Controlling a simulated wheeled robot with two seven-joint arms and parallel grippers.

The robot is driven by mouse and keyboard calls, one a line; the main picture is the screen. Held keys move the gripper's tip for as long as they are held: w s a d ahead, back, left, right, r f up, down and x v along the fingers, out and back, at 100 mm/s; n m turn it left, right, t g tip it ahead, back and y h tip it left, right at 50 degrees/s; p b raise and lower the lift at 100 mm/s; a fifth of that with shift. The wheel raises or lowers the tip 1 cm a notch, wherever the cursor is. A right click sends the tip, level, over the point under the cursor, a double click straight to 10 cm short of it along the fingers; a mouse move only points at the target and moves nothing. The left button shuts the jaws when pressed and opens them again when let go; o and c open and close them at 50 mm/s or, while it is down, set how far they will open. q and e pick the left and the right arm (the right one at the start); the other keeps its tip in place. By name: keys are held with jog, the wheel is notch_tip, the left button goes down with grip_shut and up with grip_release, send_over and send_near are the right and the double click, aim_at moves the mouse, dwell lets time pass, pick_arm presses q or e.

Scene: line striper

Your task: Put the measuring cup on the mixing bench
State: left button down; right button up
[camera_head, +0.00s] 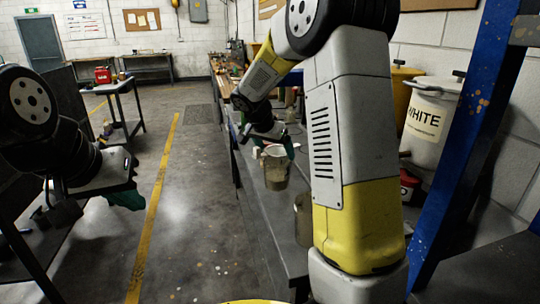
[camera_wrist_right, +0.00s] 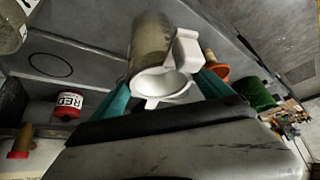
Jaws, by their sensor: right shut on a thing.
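The measuring cup (camera_head: 276,172) is a murky, see-through cup with a pale rim. In the right wrist view the cup (camera_wrist_right: 152,45) sits between the green fingers of my right gripper (camera_wrist_right: 160,92), with its white handle toward one finger. In the head view my right gripper (camera_head: 278,143) is shut on it, over or beside the long grey bench (camera_head: 268,222); the height above the top is hard to tell. My left gripper (camera_head: 126,196) hangs at the left, away from the cup; its finger gap is not clear.
A grey cylinder (camera_head: 303,218) stands on the bench nearer to me. A white bucket marked WHITE (camera_head: 430,120) and a blue post (camera_head: 465,150) are at the right. The wrist view shows a red-labelled container (camera_wrist_right: 70,104) and a dark ring outline (camera_wrist_right: 50,66). The floor left of the bench is open.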

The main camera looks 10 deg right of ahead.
aim_at(281, 154)
jog(key=w+d, duration=0.3)
jog(key=shift+w+f, duration=0.15)
jog(key=shift+f, duration=1.9)
jog(key=o, duration=1.8)
jog(key=shift+o, duration=0.2)
jog(key=v, duration=1.2)
jog(key=shift+d, duration=0.15)
jog(key=s+a+r+n+y, duration=0.1)
jog(key=s+n+y, duration=0.1)
jog(key=s, duration=0.8)
jog(key=s+a+n+t+y, duration=0.1)
jog(key=s+n, duration=0.3)
jog(key=s, duration=0.6)
jog(key=s+a+r+n+y, duration=0.1)
jog(key=s+n+y, duration=0.2)
jog(key=s, duration=0.7)
jog(key=shift+a+r+y, duration=0.35)
jog(key=shift+y, duration=0.05)
